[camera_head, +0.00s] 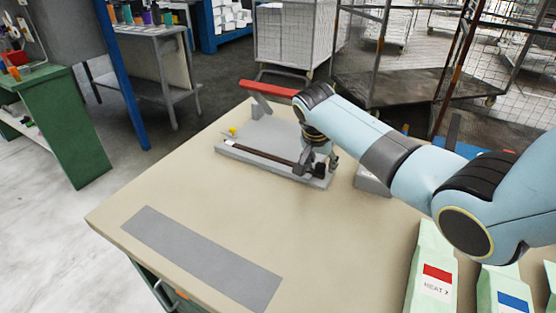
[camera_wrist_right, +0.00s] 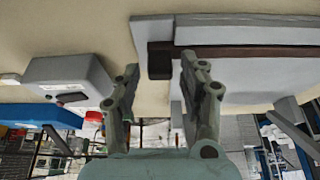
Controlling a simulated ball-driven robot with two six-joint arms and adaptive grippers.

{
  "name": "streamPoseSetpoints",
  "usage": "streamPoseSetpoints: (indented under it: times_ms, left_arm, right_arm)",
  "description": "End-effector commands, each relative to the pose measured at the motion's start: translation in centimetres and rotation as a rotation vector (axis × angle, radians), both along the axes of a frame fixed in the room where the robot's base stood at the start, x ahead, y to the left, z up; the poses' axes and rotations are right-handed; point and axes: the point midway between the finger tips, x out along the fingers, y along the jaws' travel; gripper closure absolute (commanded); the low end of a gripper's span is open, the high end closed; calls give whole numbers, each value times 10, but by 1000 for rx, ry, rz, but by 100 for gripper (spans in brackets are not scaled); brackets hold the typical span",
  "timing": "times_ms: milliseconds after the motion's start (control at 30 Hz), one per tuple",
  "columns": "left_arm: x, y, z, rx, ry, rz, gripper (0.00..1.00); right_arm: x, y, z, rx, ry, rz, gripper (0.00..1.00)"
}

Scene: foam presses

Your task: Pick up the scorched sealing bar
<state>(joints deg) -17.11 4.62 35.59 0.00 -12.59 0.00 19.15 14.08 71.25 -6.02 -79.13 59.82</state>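The scorched sealing bar is a long dark strip (camera_head: 265,154) lying along the front of a grey press (camera_head: 233,152) on the table. In the right wrist view the bar (camera_wrist_right: 250,52) runs to the right from a dark end block (camera_wrist_right: 160,66). My right gripper (camera_head: 318,167) is at the bar's right end in the head view. In the wrist view my right gripper (camera_wrist_right: 160,63) is open, with its fingertips on either side of the end block. Whether they touch it I cannot tell. My left gripper is out of view.
A red handle (camera_head: 268,88) rises behind the press. A grey box (camera_head: 372,180) stands right of it, partly behind my arm. Green labelled holders (camera_head: 432,270) stand at the table's right front. A flat grey strip (camera_head: 200,255) lies at front left; the table between is clear.

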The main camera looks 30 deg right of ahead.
Motion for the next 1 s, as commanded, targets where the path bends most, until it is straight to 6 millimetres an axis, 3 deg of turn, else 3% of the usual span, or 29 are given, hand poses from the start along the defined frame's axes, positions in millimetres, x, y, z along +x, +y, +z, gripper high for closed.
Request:
streamPoseSetpoints:
  times_ms: [33,300,733,1000]
  left_arm:
    - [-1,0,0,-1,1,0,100]
    - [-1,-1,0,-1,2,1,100]
    - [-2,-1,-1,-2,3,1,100]
    - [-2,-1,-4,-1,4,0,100]
  right_arm:
    - [0,0,0,0,0,0,66]
    - [0,0,0,0,0,0,100]
    - [1,0,6,0,-1,0,100]
    - [1,0,43,-1,-5,2,100]
